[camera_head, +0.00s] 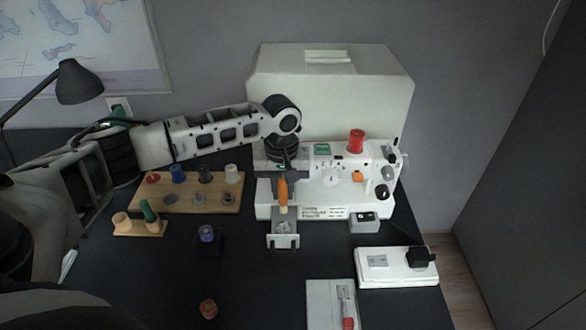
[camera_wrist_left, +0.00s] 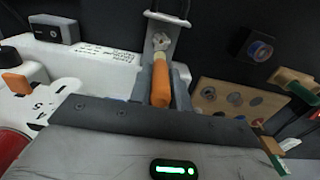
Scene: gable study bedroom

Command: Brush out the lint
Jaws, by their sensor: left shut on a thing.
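A white sewing machine (camera_head: 335,207) stands at the back middle of the dark table. A small metal plate (camera_head: 283,241) with a round bobbin area (camera_head: 284,226) juts from its front. My left gripper (camera_head: 283,183) points down in front of the machine, shut on an orange-handled brush (camera_head: 283,194). The brush's pale tip points at the bobbin area; whether it touches cannot be told. In the left wrist view the orange handle (camera_wrist_left: 161,88) sits between the fingers, with the plate (camera_wrist_left: 172,20) beyond its tip. Lint is too small to make out. My right gripper is out of view.
A wooden spool rack (camera_head: 230,201) stands left of the machine, with a smaller wooden stand (camera_head: 152,229) before it. A dark holder with a blue spool (camera_head: 207,234), a white power strip (camera_head: 393,278) and a grey tray (camera_head: 319,300) lie nearer. A pale case (camera_head: 330,85) stands behind.

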